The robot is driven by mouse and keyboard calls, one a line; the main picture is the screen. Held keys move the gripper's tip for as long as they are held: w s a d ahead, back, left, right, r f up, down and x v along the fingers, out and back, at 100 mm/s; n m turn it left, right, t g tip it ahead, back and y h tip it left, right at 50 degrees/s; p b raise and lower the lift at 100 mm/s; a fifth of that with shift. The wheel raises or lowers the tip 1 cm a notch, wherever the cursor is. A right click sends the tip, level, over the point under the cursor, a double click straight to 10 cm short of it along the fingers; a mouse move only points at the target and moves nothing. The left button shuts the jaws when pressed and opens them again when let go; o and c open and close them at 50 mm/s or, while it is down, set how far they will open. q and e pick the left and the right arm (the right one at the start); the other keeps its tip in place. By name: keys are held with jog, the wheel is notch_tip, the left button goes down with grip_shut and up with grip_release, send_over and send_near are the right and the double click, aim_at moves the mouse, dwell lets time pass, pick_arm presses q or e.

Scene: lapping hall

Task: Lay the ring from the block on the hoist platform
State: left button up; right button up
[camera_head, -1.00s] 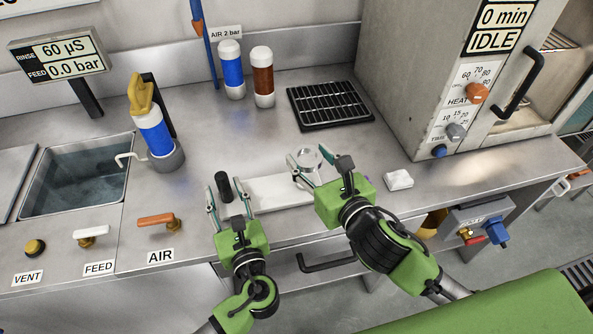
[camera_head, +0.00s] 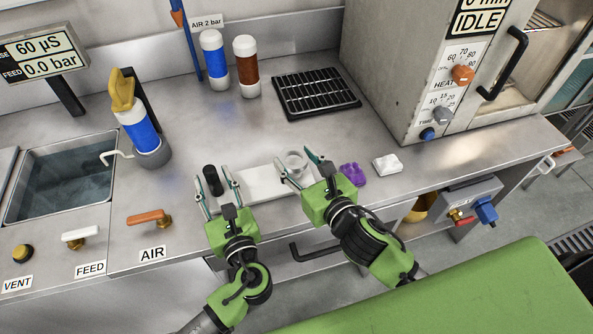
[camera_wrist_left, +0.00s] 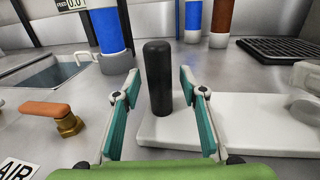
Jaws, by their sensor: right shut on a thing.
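A pale, shiny ring (camera_head: 296,160) is at the right end of the white slab (camera_head: 262,183) on the steel bench. My right gripper (camera_head: 300,168) has its fingers on either side of the ring and is shut on it; whether the ring touches the slab is unclear. My left gripper (camera_head: 212,186) is open, its fingers apart at a black upright cylinder (camera_head: 212,180) by the slab's left end. In the left wrist view the cylinder (camera_wrist_left: 157,80) stands between and beyond the fingertips, with no clear contact. I cannot make out a hoist platform.
A purple lump (camera_head: 353,174) and a white pad (camera_head: 387,164) lie right of my right gripper. A black grid tray (camera_head: 316,92), blue and brown bottles (camera_head: 246,66) stand behind. A grey oven (camera_head: 405,70) bounds the right; a sink (camera_head: 62,175) is left.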

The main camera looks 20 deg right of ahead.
aim_at(297, 175)
jog(key=shift+f+p, duration=0.45)
jog(key=shift+f, duration=1.5)
jog(key=o, duration=1.4)
jog(key=shift+f, duration=0.1)
jog(key=shift+c, duration=0.2)
